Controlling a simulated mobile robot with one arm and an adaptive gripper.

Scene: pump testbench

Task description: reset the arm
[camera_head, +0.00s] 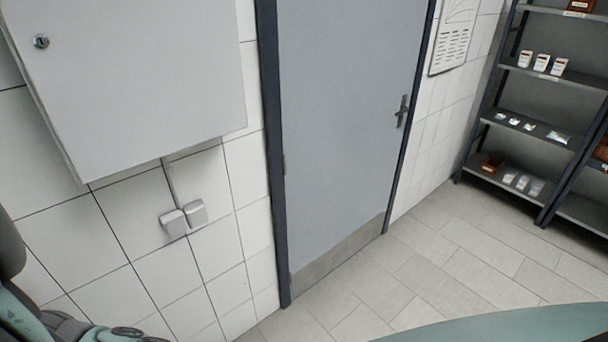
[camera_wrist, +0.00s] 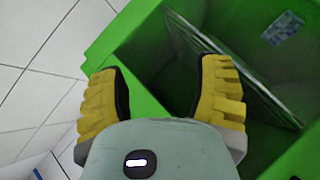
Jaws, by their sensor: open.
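My gripper (camera_wrist: 159,88) shows in the wrist view with its two yellow ribbed fingers spread apart. It is open, and nothing is between the fingers. Beyond the fingers is a green open container (camera_wrist: 110,52), seen at a tilt. A flat, pale-edged panel (camera_wrist: 240,75) stands inside the container, behind the right finger. The gripper does not show in the head view; only parts of my own body show at the lower left and bottom right there.
In the head view, a grey cabinet (camera_head: 130,75) hangs on the tiled wall above white socket boxes (camera_head: 184,217). A closed grey door (camera_head: 345,120) is in the middle. Shelves (camera_head: 535,128) with small items stand at the right. The tiled floor (camera_head: 400,275) before the door is clear.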

